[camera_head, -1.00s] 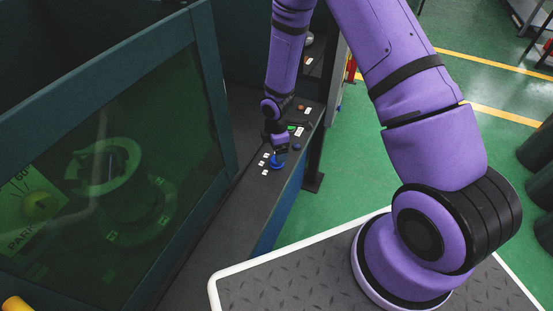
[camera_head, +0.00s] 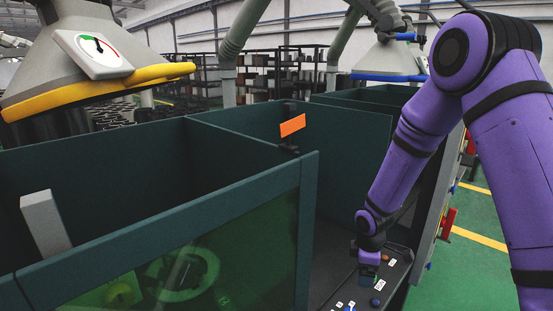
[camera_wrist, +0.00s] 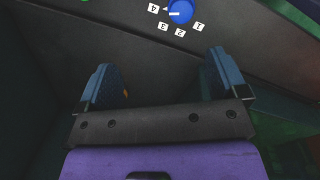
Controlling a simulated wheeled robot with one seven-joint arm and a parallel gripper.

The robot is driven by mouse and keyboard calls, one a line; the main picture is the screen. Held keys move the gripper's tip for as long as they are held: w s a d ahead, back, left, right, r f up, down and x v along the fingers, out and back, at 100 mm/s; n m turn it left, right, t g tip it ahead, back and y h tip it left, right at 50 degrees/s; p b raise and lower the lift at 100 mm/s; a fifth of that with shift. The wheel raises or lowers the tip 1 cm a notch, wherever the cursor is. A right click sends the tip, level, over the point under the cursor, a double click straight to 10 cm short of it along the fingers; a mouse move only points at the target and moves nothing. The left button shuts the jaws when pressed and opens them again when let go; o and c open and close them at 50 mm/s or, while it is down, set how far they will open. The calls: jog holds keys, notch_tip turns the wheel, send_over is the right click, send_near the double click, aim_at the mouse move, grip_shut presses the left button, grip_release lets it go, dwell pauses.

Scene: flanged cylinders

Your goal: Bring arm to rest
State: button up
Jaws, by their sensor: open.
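My arm is purple with black bands and reaches down at the right of the head view. My gripper (camera_head: 368,270) is over the dark control panel (camera_head: 396,270) beside the booth. In the wrist view my gripper (camera_wrist: 162,84) is open, with two blue-padded fingers wide apart and nothing between them. A blue rotary knob (camera_wrist: 180,11) with a white pointer lies beyond the fingertips, apart from them. White number labels surround it, and the pointer lies toward the label 4.
The booth (camera_head: 310,200) has dark green walls and a tinted window with a flanged part (camera_head: 183,275) behind it. An orange tag (camera_head: 292,125) stands at its wall. A hood with a yellow rim (camera_head: 100,90) and gauge hangs upper left. Green floor is open at right.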

jog(key=s+d+r+m+t, duration=0.15)
jog(key=s+r+m, duration=0.3)
jog(key=r, duration=0.85)
jog(key=s+d+r+m+t, duration=0.1)
jog(key=s+d+r+m, duration=0.3)
jog(key=r, duration=0.8)
jog(key=s+r+m, duration=0.2)
jog(key=s+r, duration=0.2)
jog(key=s, duration=0.3)
jog(key=s+r+m+t, duration=0.1)
jog(key=s+r+m, duration=0.1)
jog(key=s+r, duration=0.2)
jog(key=s+r+m, duration=0.2)
jog(key=s+r, duration=0.1)
jog(key=s, duration=0.7)
jog(key=shift+a+r+t+y, duration=0.3)
jog(key=shift+a+r+t, duration=0.05)
jog(key=shift+r, duration=0.05)
jog(key=shift+w, duration=0.1)
jog(key=c, duration=0.3)
jog(key=shift+w, duration=0.1)
